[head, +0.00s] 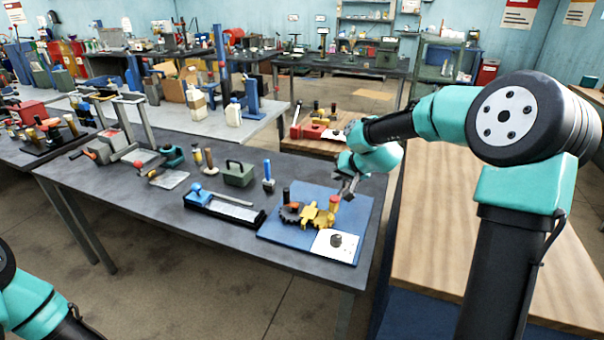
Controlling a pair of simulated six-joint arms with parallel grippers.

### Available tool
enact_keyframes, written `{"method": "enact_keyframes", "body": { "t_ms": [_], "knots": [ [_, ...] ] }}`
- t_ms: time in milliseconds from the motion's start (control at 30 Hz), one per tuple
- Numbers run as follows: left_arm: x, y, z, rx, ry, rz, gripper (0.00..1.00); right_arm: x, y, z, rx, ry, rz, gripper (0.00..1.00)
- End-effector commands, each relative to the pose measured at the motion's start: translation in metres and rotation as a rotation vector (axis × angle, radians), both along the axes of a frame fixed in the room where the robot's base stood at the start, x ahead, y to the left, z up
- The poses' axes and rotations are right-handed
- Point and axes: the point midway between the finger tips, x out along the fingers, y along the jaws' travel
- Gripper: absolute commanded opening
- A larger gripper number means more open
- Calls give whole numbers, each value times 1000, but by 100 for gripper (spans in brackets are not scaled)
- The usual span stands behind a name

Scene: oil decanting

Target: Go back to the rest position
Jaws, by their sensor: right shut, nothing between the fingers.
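My right gripper (348,188) is in the head view, shut and empty. It hangs above the far right part of the dark workbench, over the upper right edge of the blue board (276,236). Yellow and dark gear-like parts (318,214) and a white plate with a small dark knob (335,245) lie on that board. The gripper looks apart from them, though its exact height is hard to tell. Only a piece of my left arm shows in the lower left corner, and its gripper is out of view.
The dark workbench (140,205) holds a black-and-blue sharpening block (222,206), a green box (239,174) and several hand tools. A white-capped jug (233,113) stands on the bench behind. A wooden tabletop (440,235) lies to the right, mostly bare. Its near side is under my right arm.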

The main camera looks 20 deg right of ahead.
Motion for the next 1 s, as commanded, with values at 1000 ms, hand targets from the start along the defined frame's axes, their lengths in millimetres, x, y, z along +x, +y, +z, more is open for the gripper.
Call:
{"method": "enact_keyframes", "body": {
  "t_ms": [1000],
  "knots": [
    [0,0,0,0,0,0,65,0,0,40,0,1,-1,0]
  ]
}}
